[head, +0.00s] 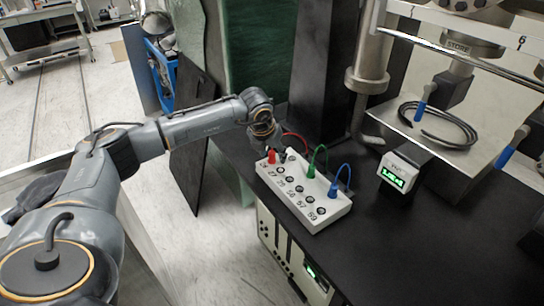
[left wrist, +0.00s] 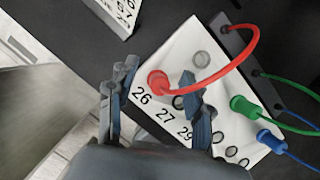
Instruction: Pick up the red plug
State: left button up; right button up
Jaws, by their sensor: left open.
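The red plug (head: 271,157) stands at the left end of the white numbered socket box (head: 322,213), in or over the end socket. In the left wrist view the red plug (left wrist: 157,82) shows between the two fingers of my left gripper (left wrist: 157,76), with space on either side. A red cable arches from it to the right. In the head view my left gripper (head: 270,147) is just above and behind the plug. It is open and holds nothing. The lower plug is partly hidden. My right gripper is not in view.
A green plug (head: 310,171) and a blue plug (head: 333,189) stand on the same box, with cables rising behind. A small green-lit display (head: 397,174) is to the right. The black tabletop (head: 425,245) is clear at the front right. A dark column (head: 324,70) stands behind.

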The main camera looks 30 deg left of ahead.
pick_arm(q)
grip_shut()
